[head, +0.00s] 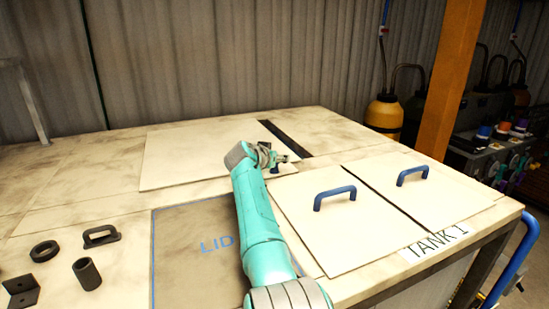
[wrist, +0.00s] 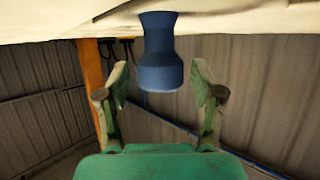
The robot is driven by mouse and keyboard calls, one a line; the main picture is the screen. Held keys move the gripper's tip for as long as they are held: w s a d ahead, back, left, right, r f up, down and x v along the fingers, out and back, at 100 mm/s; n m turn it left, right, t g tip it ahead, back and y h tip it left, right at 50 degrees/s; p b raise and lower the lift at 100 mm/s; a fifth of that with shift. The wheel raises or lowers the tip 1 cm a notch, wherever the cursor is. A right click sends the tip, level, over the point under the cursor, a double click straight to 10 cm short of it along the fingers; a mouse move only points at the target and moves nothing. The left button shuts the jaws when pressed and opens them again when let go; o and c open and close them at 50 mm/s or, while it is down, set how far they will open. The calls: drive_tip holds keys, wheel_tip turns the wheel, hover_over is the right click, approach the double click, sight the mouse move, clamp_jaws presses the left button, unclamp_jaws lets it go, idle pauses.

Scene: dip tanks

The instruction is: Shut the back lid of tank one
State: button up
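A pale flat lid (head: 190,160) lies at the back of the bench, with a dark strip-shaped gap (head: 286,138) along its right side. My gripper (head: 278,159) is low over the lid's right part, and my arm hides some of the lid. A blue handle (head: 275,170) shows partly just under the gripper. In the wrist view, the blue handle (wrist: 160,55) joins a pale surface at the top of the picture. It stands between the spread fingers of my gripper (wrist: 161,80), with space on both sides. The gripper is open. The TANK 1 label (head: 435,242) is on the front edge.
Two pale lids with blue handles, a left one (head: 320,235) and a right one (head: 445,195), lie at the front right with a narrow dark gap between them. A marked LID area (head: 185,270) is left of my arm. A ring (head: 44,251) and other small dark parts lie front left.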

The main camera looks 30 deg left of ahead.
drive_tip(key=shift+s, duration=0.1)
drive_tip(key=shift+s+r, duration=0.25)
drive_tip(key=shift+s, duration=0.4)
drive_tip(key=shift+v, duration=3)
